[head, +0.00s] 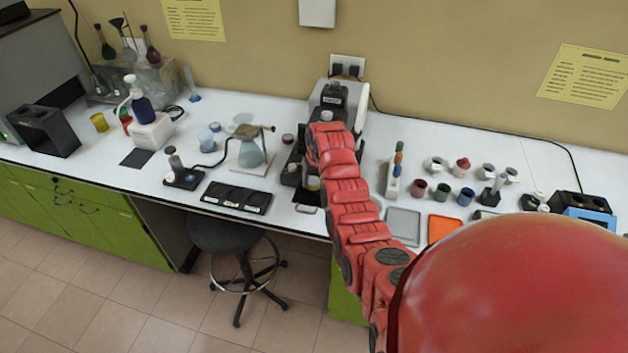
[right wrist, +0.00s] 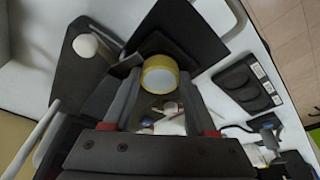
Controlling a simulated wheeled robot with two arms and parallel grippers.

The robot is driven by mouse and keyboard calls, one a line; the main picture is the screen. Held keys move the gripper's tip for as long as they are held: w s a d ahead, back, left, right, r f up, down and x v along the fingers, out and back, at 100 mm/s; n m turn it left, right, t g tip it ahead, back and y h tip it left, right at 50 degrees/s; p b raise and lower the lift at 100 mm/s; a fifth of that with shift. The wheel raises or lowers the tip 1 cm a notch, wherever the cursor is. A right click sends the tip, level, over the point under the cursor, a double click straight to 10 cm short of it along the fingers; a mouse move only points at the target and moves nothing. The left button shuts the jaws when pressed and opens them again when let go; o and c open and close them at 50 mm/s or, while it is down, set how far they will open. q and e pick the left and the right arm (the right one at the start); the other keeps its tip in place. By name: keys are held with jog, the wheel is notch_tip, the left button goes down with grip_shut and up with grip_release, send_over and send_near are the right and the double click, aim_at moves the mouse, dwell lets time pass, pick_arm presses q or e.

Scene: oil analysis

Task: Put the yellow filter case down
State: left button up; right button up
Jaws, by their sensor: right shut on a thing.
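The yellow filter case (right wrist: 158,80) is a short round piece with a yellow rim and pale centre. In the right wrist view it sits between the fingertips of my right gripper (right wrist: 158,76), which is shut on it. Most of my right gripper is hidden there by the arm. A black flat plate (right wrist: 185,30) lies just beyond the case; I cannot tell whether they touch. My left gripper is not in view.
A black tray with dark slots (head: 237,197) lies left of the arm. A flask on a stand (head: 250,152) is behind it. A grey tray (head: 403,226) and an orange tray (head: 442,228) lie to the right. A stool (head: 228,238) stands in front.

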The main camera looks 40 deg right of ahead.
aim_at(316, 186)
jog(key=shift+s+a+f, duration=0.2)
jog(key=shift+s+f, duration=0.15)
jog(key=shift+f, duration=0.15)
jog(key=o, duration=1)
jog(key=shift+s+f, duration=0.1)
jog(key=shift+o, duration=0.2)
jog(key=shift+a+r, duration=0.1)
jog(key=shift+r, duration=0.15)
jog(key=shift+r+p, duration=0.5)
jog(key=shift+p, duration=0.1)
jog(key=shift+w+d+r+b, duration=0.25)
jog(key=shift+r+b, duration=0.3)
jog(key=shift+b, duration=0.35)
jog(key=b+v, duration=0.1)
jog(key=v, duration=0.2)
jog(key=shift+s+r+b, duration=0.15)
jog(key=shift+r+b, duration=0.15)
jog(key=shift+r, duration=0.05)
jog(key=p+v, duration=0.6)
jog(key=v, duration=0.1)
